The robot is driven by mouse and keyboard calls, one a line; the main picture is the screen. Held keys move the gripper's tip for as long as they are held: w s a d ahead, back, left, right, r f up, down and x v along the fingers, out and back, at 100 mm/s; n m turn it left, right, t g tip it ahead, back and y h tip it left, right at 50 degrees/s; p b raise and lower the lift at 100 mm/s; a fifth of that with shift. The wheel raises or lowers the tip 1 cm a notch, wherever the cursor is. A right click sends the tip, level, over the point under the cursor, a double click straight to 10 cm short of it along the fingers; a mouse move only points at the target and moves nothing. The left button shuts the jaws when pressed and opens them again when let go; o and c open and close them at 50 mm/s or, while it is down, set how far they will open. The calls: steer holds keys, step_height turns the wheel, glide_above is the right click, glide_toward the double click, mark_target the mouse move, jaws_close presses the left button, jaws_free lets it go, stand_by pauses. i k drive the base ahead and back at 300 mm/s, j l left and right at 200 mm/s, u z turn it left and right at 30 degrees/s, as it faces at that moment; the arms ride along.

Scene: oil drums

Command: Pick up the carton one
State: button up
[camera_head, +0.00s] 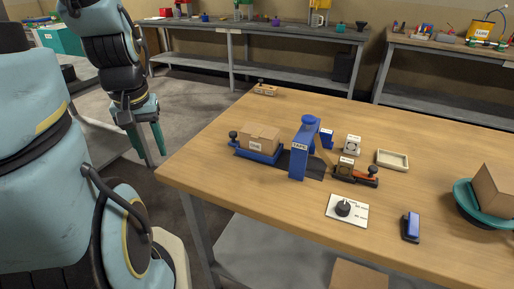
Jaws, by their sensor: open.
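A small brown carton (261,138) with a white label sits in a blue sliding holder (258,154) with a black knob, on the wooden table. Its label is too small to read surely, but may say "ONE". A blue arch (304,148) with a white label stands just right of it, over a dark strip. My gripper (151,150) is open and empty, pointing down beyond the table's left edge, left of the carton and apart from it. A second carton (495,190) sits tilted in a teal bowl (465,204) at the right edge.
The table (250,200) also bears a white plate with a black knob (346,209), a blue-topped block (411,226), a shallow beige tray (392,160) and a red-and-black tool (357,174). A carton (358,276) lies below the front edge. The table's front left is clear.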

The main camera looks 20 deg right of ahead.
mark_target(262, 146)
steer(key=j+u, duration=0.25)
steer(key=i+j+u, duration=0.1)
steer(key=u, duration=0.2)
steer(key=i+j+z, duration=0.35)
steer(key=i+j, duration=0.4)
steer(key=i+z, duration=0.4)
steer(key=i+j+z, duration=0.15)
steer(key=i+z, duration=0.25)
steer(key=i+j+z, duration=0.2)
steer(key=z, duration=0.15)
steer(key=i+j+z, duration=0.1)
steer(key=i+z, duration=0.2)
steer(key=z, duration=0.2)
steer(key=i+j+z, duration=0.25)
steer(key=z, duration=0.2)
steer(key=i+j+z, duration=0.25)
steer(key=z, duration=0.25)
steer(key=j, duration=0.1)
